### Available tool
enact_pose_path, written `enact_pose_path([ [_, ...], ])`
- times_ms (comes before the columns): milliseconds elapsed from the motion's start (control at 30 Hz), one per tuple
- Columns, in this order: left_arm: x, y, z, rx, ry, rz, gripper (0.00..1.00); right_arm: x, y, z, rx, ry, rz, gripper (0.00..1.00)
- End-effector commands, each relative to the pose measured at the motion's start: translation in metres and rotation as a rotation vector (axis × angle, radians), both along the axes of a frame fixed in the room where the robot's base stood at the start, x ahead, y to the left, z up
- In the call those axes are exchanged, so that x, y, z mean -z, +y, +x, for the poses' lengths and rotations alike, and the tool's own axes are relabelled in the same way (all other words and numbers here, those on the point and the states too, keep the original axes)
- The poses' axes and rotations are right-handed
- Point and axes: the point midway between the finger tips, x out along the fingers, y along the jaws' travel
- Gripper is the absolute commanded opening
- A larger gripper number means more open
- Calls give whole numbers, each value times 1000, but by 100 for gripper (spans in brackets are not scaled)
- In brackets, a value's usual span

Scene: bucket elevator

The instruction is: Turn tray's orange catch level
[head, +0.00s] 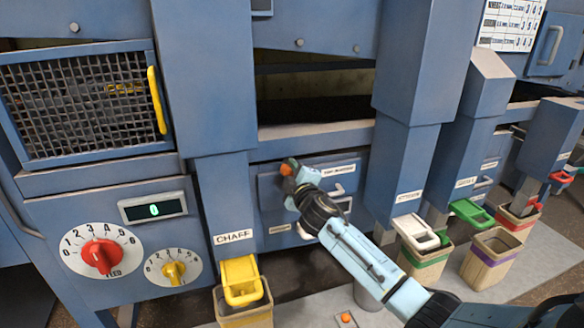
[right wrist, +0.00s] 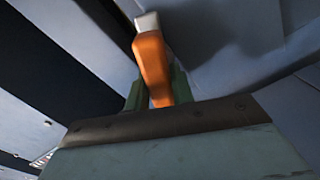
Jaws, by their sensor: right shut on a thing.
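The orange catch (head: 287,167) is a small lever at the upper left of the blue tray front (head: 272,200), in the middle of the machine. My right gripper (head: 293,173) reaches up to it from the lower right and is shut on it. In the right wrist view the orange catch (right wrist: 152,62) stands out between the fingers, with a pale grey end piece. The fingers cover part of the catch, so in the head view I cannot tell its exact angle. My left gripper is not in view.
A yellow chute flap (head: 240,281) under the CHAFF label is left of my arm. White (head: 415,232) and green (head: 470,212) flaps hang over bins at right. Red (head: 101,256) and yellow (head: 173,272) dials are at lower left. A dark opening (head: 312,108) lies above the tray.

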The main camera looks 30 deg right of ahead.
Motion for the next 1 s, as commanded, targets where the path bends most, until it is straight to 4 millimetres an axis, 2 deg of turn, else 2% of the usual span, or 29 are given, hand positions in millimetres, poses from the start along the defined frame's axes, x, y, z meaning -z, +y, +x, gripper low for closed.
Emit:
enact_pose_path([
  [200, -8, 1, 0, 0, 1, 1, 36, 2, 1, 0, 0, 44, -181, 1],
  [500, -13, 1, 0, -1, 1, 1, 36, 4, 1, 0, 0, 85, -352, 1],
  [1000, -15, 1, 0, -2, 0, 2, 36, 6, 1, 0, 0, 105, -432, 1],
])
